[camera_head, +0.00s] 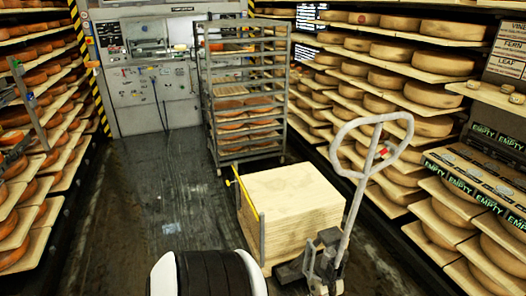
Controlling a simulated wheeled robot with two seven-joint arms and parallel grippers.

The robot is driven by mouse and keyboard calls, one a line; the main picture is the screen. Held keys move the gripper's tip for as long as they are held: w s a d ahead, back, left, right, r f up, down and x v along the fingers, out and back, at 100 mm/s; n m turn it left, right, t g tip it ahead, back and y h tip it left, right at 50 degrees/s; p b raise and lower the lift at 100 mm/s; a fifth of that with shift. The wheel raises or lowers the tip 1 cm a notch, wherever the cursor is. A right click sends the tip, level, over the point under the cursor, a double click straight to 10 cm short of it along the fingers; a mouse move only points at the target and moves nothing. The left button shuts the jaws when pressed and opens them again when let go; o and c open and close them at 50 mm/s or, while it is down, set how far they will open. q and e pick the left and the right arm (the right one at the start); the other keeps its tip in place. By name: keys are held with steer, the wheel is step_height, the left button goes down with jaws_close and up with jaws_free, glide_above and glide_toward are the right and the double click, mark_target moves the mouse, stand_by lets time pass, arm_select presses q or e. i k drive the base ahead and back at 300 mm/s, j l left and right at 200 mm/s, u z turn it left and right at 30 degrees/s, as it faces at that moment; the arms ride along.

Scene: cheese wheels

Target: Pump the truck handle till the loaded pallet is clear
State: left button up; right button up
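The truck handle (356,203) is a grey shaft with a wide loop grip at its top, right of centre. It stands nearly upright, leaning to the right. Its foot joins the pallet truck's dark pump unit (325,258). The loaded pallet carries a stack of pale boards (293,197) just behind the pump unit. I cannot tell whether there is a gap between the pallet and the floor. The forks are hidden under the load. Neither of my grippers is in view, and nothing is touching the handle.
A yellow bar with grey posts (246,207) stands along the load's left side. A metal rack (285,110) with cheese wheels stands behind it. Cheese shelves line both walls, with those on the right close to the handle. The dark floor (165,190) at left is open.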

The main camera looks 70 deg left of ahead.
mark_target(367, 172)
steer(key=u, duration=1.6)
